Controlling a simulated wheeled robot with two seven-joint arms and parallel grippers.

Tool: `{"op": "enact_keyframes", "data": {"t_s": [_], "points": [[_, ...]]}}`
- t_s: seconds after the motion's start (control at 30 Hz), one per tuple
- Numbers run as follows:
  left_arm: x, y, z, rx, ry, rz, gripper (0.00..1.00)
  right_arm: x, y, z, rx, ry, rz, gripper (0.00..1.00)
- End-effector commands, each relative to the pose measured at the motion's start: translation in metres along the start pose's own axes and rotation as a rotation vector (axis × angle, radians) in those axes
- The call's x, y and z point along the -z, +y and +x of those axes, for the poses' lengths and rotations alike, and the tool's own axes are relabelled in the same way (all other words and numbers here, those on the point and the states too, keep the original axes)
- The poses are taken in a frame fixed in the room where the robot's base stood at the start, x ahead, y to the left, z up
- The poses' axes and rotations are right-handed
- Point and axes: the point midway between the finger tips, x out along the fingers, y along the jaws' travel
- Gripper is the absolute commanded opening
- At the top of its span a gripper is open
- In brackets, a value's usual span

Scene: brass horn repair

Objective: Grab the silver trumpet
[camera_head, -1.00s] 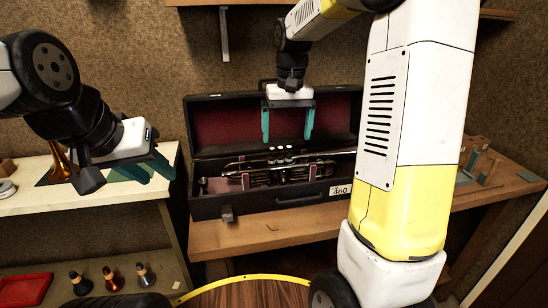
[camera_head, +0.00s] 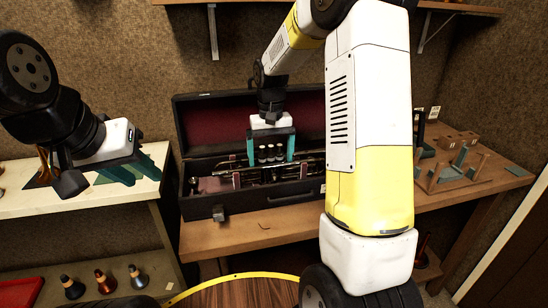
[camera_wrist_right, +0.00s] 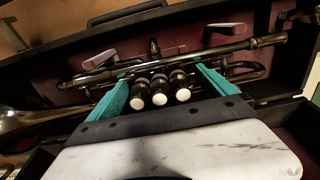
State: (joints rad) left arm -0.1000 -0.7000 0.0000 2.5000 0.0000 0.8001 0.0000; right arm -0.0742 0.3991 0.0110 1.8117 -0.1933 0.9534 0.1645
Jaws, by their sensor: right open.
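The silver trumpet (camera_head: 308,164) lies lengthwise in an open black case (camera_head: 250,202) with dark red lining. In the right wrist view the trumpet (camera_wrist_right: 215,52) looks dark, with white-topped valves near the gripper. My right gripper (camera_head: 271,158) is open and points down over the case. Its teal fingers stand on either side of the valves, one at each end of the row. I see no closing on the trumpet, and the exact finger depth is unclear. My left gripper (camera_head: 135,168) is open and empty, left of the case, over the pale shelf.
The case stands on a wooden bench (camera_head: 240,237); its raised lid (camera_head: 205,125) is behind my right gripper. A wooden rack (camera_head: 460,172) stands at the right. The pale shelf (camera_head: 30,205) is at the left, with several small mutes (camera_head: 105,280) below it.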

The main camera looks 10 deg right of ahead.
Motion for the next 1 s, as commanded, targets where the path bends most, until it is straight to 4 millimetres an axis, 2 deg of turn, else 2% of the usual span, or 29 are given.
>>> {"op": "enact_keyframes", "data": {"t_s": [0.07, 0.5, 0.57, 0.83, 1.0], "points": [[0.000, 0.000, 0.000, 0.000, 0.000, 0.000, 0.36, 0.000, 0.000, 0.000, 0.000, 0.000, 0.000, 0.95], [0.000, 0.000, 0.000, 0.000, 0.000, 0.000, 0.36, 0.000, 0.000, -0.001, 0.000, 0.001, 0.000, 0.11], [0.000, 0.000, 0.000, 0.000, 0.000, 0.000, 0.36, 0.001, 0.000, -0.002, 0.000, 0.004, 0.000, 0.02], [0.000, 0.000, 0.000, 0.000, 0.000, 0.000, 0.36, 0.001, 0.000, -0.005, 0.000, 0.005, 0.000, 0.02], [0.000, 0.000, 0.000, 0.000, 0.000, 0.000, 0.36, 0.002, 0.000, -0.027, 0.000, 0.008, 0.000, 0.02]]}}
